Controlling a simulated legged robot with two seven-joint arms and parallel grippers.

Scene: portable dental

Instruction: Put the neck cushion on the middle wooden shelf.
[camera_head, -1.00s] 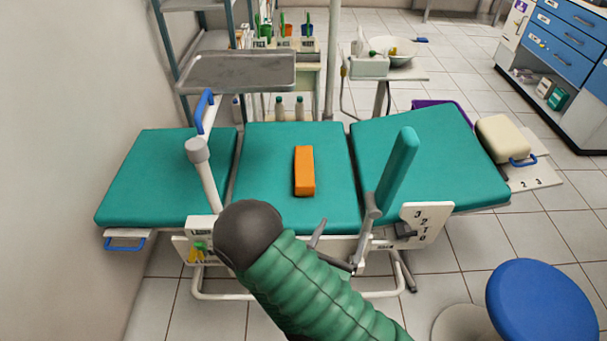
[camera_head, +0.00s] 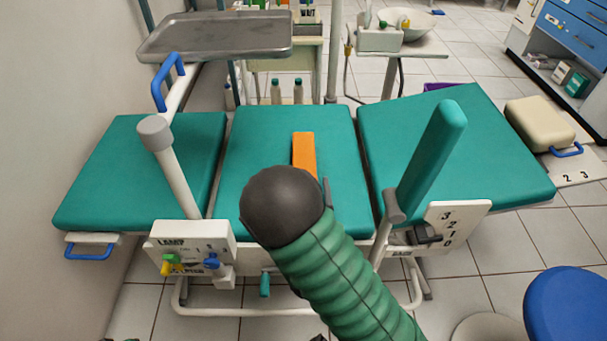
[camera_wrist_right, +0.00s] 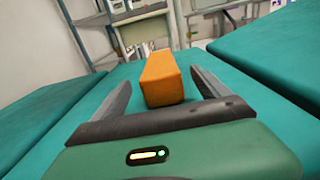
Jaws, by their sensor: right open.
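An orange block-shaped cushion (camera_head: 304,154), which I take as the neck cushion, lies on the middle green pad of the dental chair; my arm hides its near end. In the right wrist view the cushion (camera_wrist_right: 162,78) lies between the two open fingers of my right gripper (camera_wrist_right: 161,82), with a gap on each side. The gripper is low over the pad and holds nothing. In the head view my right wrist covers most of it. My left gripper is out of view. I cannot make out a clear middle wooden shelf; a pale rack (camera_head: 285,55) stands behind the chair.
A metal tray (camera_head: 215,34) on an arm overhangs the chair's back left. A green armrest (camera_head: 432,150) rises right of my arm, and a lamp post (camera_head: 175,165) stands left. A blue stool (camera_head: 567,305) is at the lower right.

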